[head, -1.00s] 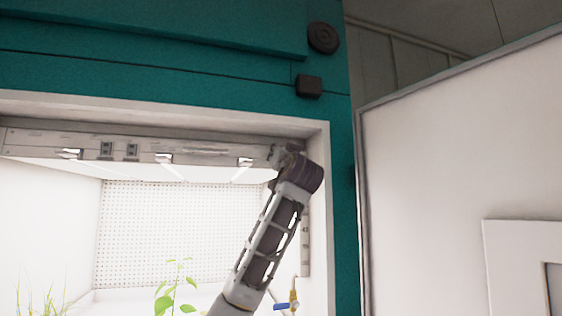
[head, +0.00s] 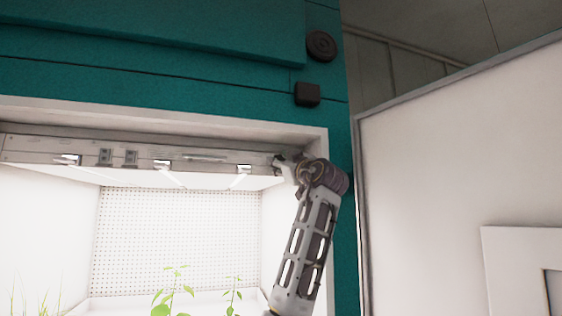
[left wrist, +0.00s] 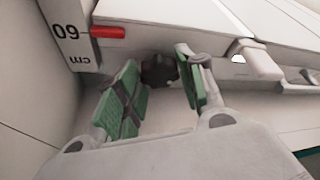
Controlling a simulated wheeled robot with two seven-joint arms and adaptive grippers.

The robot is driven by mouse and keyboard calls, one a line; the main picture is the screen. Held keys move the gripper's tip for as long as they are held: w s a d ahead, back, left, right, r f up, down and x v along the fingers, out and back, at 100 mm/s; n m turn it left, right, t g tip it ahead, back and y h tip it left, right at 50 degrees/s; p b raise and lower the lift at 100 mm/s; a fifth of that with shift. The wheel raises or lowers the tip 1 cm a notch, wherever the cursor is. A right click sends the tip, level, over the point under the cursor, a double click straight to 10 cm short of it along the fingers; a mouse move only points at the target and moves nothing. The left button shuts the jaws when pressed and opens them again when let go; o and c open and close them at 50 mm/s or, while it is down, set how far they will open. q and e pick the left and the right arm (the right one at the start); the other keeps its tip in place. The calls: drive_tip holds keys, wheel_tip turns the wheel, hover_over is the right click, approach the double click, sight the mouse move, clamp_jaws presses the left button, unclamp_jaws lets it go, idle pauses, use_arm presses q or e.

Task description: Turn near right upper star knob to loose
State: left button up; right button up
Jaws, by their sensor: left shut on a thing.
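The black star knob (left wrist: 158,72) shows in the left wrist view, on the white chamber post below the light panel's edge. My left gripper (left wrist: 157,64) has its two green pads on either side of the knob and is shut on it. In the head view the left gripper (head: 281,163) is at the upper right inner corner of the chamber opening. My wrist hides the knob there. My right gripper is in neither view.
The light panel (head: 205,158) spans the chamber top. A scale marked 60 cm with a red pointer (left wrist: 94,32) stands beside the knob. Plants (head: 172,290) grow below. A white door panel (head: 440,160) stands open to the right.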

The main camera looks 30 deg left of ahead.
use_arm(q)
drive_tip(key=shift+d+r+n+g+p, duration=0.1)
drive_tip(key=shift+n+g+p, duration=0.65)
drive_tip(key=shift+n, duration=0.9)
drive_tip(key=shift+r+n+g+p, duration=0.1)
drive_tip(key=shift+n+g+p, duration=0.6)
drive_tip(key=shift+n, duration=0.95)
drive_tip(key=o, duration=1)
drive_tip(key=shift+f, duration=0.1)
drive_tip(key=shift+d, duration=0.15)
drive_tip(key=v, duration=1.1)
drive_tip(key=shift+d, duration=0.35)
drive_tip(key=shift+f, duration=0.2)
